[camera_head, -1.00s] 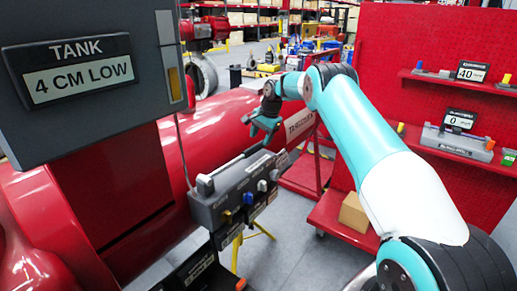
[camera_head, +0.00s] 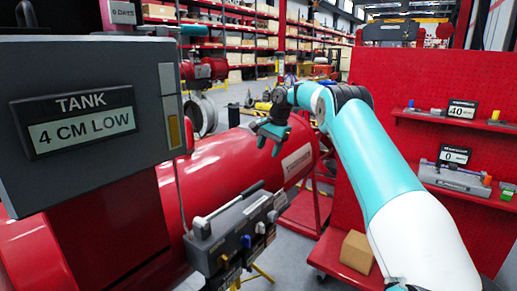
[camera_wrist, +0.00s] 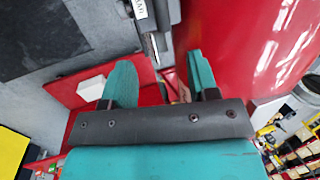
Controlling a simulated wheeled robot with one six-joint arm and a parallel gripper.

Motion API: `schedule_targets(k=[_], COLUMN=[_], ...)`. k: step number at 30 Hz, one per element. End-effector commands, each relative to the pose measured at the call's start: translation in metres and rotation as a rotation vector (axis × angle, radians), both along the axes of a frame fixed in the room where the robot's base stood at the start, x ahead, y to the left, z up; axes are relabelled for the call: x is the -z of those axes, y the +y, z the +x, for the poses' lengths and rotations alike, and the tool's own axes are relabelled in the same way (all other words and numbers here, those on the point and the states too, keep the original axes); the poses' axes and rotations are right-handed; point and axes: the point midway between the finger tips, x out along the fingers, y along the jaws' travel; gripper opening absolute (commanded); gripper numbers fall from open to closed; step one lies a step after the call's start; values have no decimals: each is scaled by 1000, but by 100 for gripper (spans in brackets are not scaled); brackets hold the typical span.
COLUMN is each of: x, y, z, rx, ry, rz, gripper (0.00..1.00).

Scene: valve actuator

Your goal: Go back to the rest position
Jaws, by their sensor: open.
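My gripper (camera_head: 272,134) is in the middle of the head view, at the end of my teal and white arm. It hangs in the air above and to the right of the grey valve box (camera_head: 240,228), apart from it. In the wrist view my two teal fingers (camera_wrist: 160,82) stand wide apart with nothing between them. The grey box carries a long silver handle (camera_head: 228,208) on top and several small knobs on its front.
A large red tank (camera_head: 225,170) lies behind the box. A sign reading TANK 4 CM LOW (camera_head: 75,120) is at the left. A red pegboard cart (camera_head: 425,75) with shelves stands at the right, a cardboard box (camera_head: 357,251) on its base. Grey floor lies between.

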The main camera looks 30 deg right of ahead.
Motion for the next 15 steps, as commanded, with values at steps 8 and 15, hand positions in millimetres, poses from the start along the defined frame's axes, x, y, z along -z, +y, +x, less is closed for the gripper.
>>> schedule_targets(k=[8,15], x=[-1,-15], y=[3,68], z=[0,-15], rx=[-8,-187], ry=[-3,-49], rz=[1,4], gripper=[54,54])
